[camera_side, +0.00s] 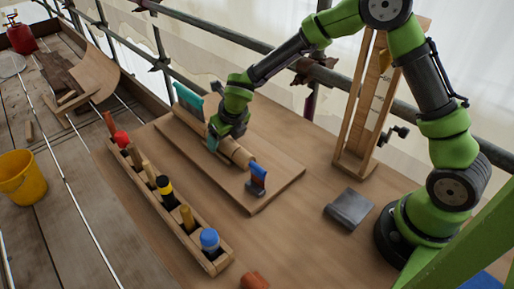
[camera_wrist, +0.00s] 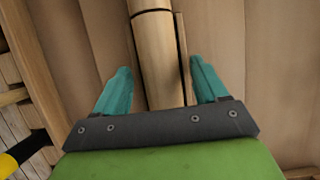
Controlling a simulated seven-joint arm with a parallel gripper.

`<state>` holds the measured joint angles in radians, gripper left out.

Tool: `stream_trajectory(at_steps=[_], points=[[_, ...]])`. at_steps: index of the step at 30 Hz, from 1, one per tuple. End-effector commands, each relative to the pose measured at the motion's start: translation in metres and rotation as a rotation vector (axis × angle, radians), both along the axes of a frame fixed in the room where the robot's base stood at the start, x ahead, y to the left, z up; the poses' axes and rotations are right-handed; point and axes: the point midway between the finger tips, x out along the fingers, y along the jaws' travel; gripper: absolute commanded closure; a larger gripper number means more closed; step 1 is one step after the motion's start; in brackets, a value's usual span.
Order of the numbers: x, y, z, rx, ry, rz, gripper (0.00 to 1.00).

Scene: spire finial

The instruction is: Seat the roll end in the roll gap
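A pale wooden roll (camera_side: 238,153) lies along the raised board (camera_side: 273,187) in the side view. It also runs up the middle of the wrist view (camera_wrist: 157,55), with a seam across it near the top. My gripper (camera_side: 211,143) is over the roll, its teal fingers pointing down. In the wrist view the fingers (camera_wrist: 161,86) are spread, one on each side of the roll, with space between them and it. A dark narrow line runs along the roll's right side. I cannot make out which opening is the roll gap; my gripper hides part of the roll.
A long wooden rack (camera_side: 222,262) of tools stands to the left. A grey block (camera_side: 349,208) and wooden frame (camera_side: 365,130) are right.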

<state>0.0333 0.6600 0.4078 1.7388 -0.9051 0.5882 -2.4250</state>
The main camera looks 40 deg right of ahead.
Motion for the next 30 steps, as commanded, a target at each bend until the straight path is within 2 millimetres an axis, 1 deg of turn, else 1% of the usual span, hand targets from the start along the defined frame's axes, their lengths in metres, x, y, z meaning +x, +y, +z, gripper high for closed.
stream_trajectory(at_steps=[7,11,14,21,24,27,30], points=[[0.0,0.0,0.001,0.0,-0.001,0.0,0.28],[-0.002,0.0,0.01,0.001,-0.003,-0.003,0.28],[-0.007,0.0,0.025,0.0,-0.005,-0.001,0.28],[-0.028,-0.001,0.074,0.0,-0.006,-0.002,0.28],[-0.036,-0.001,0.09,0.0,-0.004,-0.002,0.28],[-0.041,-0.001,0.103,-0.001,-0.003,-0.003,0.28],[-0.044,0.0,0.111,0.001,-0.002,-0.002,0.28]])
